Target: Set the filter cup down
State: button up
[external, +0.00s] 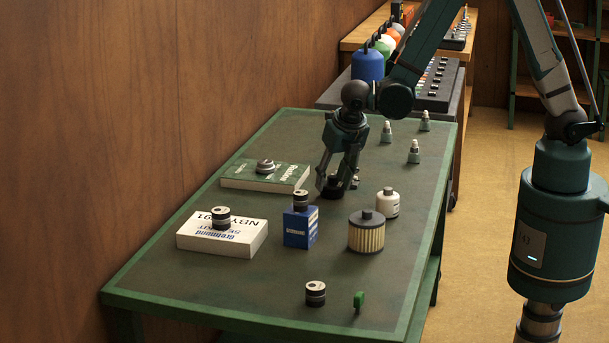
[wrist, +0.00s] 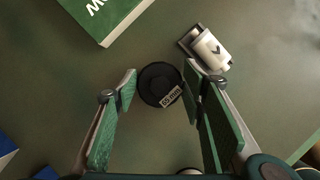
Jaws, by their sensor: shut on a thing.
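The filter cup (external: 332,190) is a small, round black cup, low at the table top beneath my gripper (external: 337,184). In the wrist view the filter cup (wrist: 158,80) shows from above as a dark disc with a small pale label on its edge. My gripper (wrist: 158,85) has its green-padded fingers on either side of it, shut on it. The cup looks upright. I cannot tell whether its bottom touches the green table (external: 160,277).
A white-and-grey part (wrist: 208,50) lies close right of the cup. A green book (external: 258,183), white box (external: 240,240), blue box (external: 300,232), pleated filter (external: 366,236) and white bottle (external: 387,204) stand around. Small pale cones (external: 413,153) stand behind. The table's front left is clear.

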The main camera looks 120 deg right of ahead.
jog(key=shift+f, duration=0.3)
jog(key=o, duration=1)
jog(key=shift+r, duration=0.25)
jog(key=shift+p+v, duration=0.95)
jog(key=shift+v, duration=5.05)
jog(key=shift+a, duration=0.15)
